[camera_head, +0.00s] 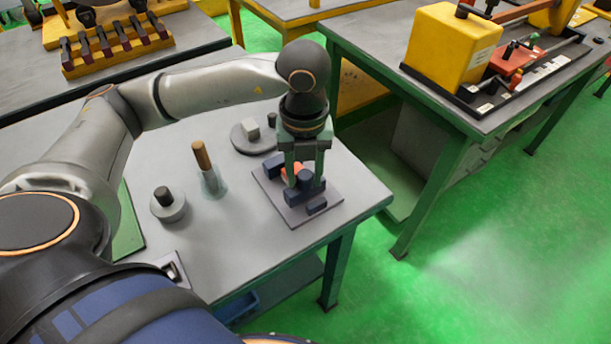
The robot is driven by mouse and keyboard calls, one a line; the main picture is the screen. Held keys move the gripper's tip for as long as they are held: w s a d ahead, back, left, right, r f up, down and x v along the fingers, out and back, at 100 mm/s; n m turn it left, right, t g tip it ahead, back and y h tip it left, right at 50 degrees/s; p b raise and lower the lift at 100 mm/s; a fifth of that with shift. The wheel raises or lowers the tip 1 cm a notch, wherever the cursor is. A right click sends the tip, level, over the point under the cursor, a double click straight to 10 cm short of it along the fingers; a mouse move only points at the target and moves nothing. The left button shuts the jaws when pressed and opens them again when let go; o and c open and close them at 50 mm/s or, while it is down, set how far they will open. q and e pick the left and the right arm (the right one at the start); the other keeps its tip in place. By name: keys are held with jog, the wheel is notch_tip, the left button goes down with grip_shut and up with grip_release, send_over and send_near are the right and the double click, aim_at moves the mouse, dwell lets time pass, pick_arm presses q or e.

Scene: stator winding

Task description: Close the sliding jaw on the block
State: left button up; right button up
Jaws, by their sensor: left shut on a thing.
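A small vise-like fixture with dark blue jaw parts (316,205) sits on a grey square base plate (294,217) near the right side of the grey table. An orange-red block (291,171) shows between the blue parts, partly hidden behind my fingers. My left gripper (304,176) points straight down over the fixture. Its fingers are shut on a dark blue part, which looks like the sliding jaw (305,180). I cannot tell whether the jaw touches the block. My right gripper is not in view.
On the same table (240,245) stand a grey round piece with a dark knob (168,205), a wooden-handled tool in a clear holder (203,158) and a round grey disc (242,140). Another table with a yellow machine (447,48) stands at right, across a gap.

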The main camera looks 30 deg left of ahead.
pick_arm(q)
jog(key=shift+a+f, duration=0.25)
jog(key=shift+f, duration=0.15)
jog(key=shift+w+a+b, duration=0.4)
jog(key=shift+w+a, duration=0.05)
jog(key=shift+a, duration=0.4)
jog(key=o, duration=0.7)
jog(key=shift+o, duration=0.8)
jog(key=shift+r, duration=0.1)
